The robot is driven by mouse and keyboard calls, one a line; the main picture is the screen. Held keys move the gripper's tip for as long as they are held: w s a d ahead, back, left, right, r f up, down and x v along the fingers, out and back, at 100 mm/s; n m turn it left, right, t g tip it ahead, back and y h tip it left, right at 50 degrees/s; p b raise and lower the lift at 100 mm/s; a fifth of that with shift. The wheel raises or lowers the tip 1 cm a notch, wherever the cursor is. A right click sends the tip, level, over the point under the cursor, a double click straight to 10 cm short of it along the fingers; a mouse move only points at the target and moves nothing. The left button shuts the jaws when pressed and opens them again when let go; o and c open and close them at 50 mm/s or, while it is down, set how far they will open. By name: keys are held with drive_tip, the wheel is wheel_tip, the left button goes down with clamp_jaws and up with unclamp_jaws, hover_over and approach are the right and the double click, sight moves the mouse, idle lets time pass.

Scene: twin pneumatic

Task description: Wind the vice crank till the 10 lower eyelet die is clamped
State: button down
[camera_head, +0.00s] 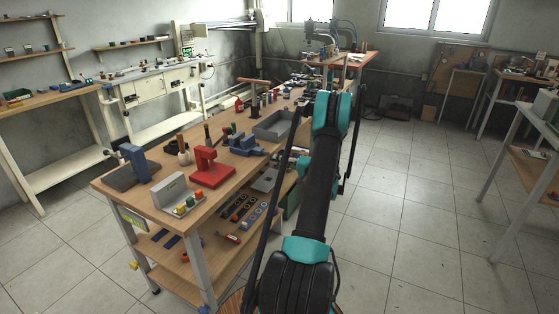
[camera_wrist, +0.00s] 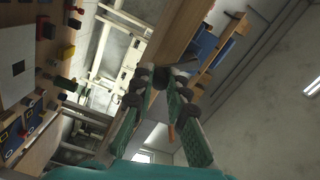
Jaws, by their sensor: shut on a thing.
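In the wrist view my gripper (camera_wrist: 161,78) has its two teal fingers brought together at the tips. A small dark piece sits between the tips, which I take for the handle of the vice crank; most of it is hidden by the fingers. In the head view a blue vice-like fixture (camera_head: 246,145) stands on the wooden bench, left of my arm. My gripper is hidden behind my arm there. I cannot make out the 10 lower eyelet die, nor whether the vice jaws touch it.
The bench (camera_head: 125,193) also carries a red press (camera_head: 208,168), a grey tray (camera_head: 272,126), a blue upright fixture (camera_head: 134,160) and a grey box with coloured buttons (camera_head: 172,190). Its lower shelf holds small parts. The tiled floor (camera_head: 420,200) right of my arm is clear.

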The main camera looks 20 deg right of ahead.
idle(0.5)
drive_tip(key=c, duration=1.5)
unclamp_jaws()
drive_tip(key=v, duration=1.2)
